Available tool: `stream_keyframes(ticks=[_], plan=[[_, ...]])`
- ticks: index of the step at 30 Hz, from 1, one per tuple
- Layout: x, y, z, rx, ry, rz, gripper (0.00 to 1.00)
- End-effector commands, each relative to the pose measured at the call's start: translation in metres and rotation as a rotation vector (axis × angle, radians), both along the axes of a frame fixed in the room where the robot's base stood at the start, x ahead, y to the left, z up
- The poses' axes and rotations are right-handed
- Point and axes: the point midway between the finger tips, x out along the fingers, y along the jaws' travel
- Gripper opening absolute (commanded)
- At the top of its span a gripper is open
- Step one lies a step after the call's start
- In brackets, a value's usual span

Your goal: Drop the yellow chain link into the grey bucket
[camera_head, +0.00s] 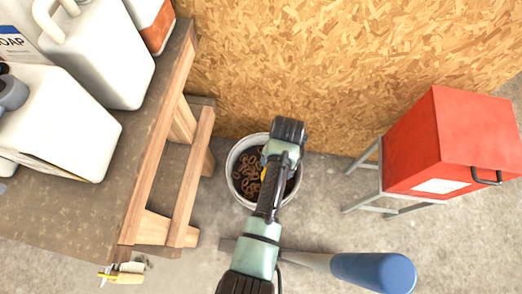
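The grey bucket (231,166) stands on the concrete floor against the chipboard wall, with several rusty brown chain links or rings (247,178) inside. My arm reaches from the bottom of the picture over the bucket and hides its right part. My gripper (272,162) is over the bucket's mouth; its fingers are mostly hidden by the arm.
A wooden bench (150,170) with large white jugs (115,55) is at the left. A red box (440,145) on a metal stand is at the right. A blue-handled tool (372,271) lies in front of the bucket. A small yellow-and-white item (128,271) is at lower left.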

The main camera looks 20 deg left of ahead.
Motion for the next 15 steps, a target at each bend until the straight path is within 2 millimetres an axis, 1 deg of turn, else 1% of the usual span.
stream_keyframes(ticks=[1, 15], plan=[[0.007, 0.004, -0.022, 0.001, -0.005, -0.007, 0.13], [0.046, 0.031, -0.109, -0.006, -0.004, -0.096, 0.13]])
